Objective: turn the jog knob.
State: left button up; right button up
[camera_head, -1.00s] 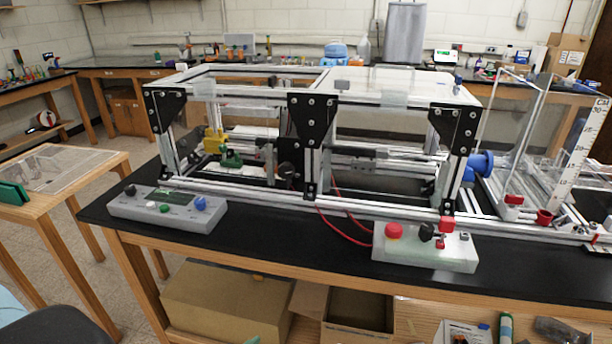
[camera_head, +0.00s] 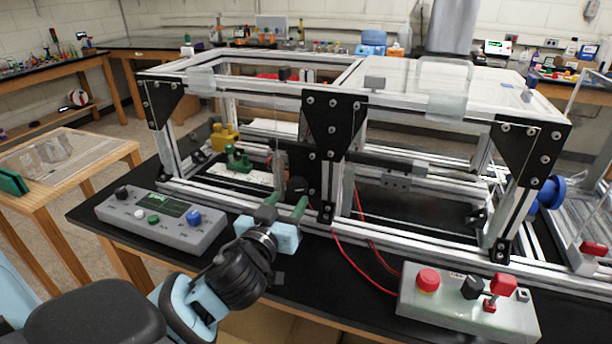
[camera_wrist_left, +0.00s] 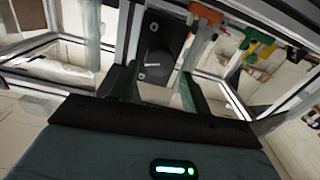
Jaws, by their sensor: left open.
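A grey control box (camera_head: 165,228) with a small screen stands at the table's front left. I cannot tell which knob is the jog knob. A dark round knob (camera_head: 297,187) also shows inside the frame. My left gripper (camera_head: 284,204) is open and empty, right of the grey box and in front of the frame's lower rail. In the left wrist view its two green fingers (camera_wrist_left: 158,82) are apart, with a black bolted plate (camera_wrist_left: 163,45) beyond them. My right gripper is not in view.
The extrusion frame (camera_head: 420,108) fills the table's middle. A second box (camera_head: 465,312) with a red button, black knob and red switch stands at the front right. Red cables (camera_head: 365,262) run between it and the frame.

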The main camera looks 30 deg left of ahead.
aim_at(295, 190)
pick_arm(q)
jog(key=shift+s, duration=0.1)
jog(key=shift+w+a+r, duration=0.1)
jog(key=shift+w+r, duration=0.15)
jog(key=shift+w, duration=0.2)
jog(key=x, duration=0.5)
jog(key=shift+f+p, duration=0.1)
jog(key=shift+p, duration=0.2)
jog(key=shift+w+a, duration=0.15)
jog(key=shift+w, duration=0.6)
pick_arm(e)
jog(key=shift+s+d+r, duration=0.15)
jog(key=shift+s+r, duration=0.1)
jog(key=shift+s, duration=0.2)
pick_arm(q)
jog(key=shift+f, duration=0.1)
jog(key=c, duration=0.7)
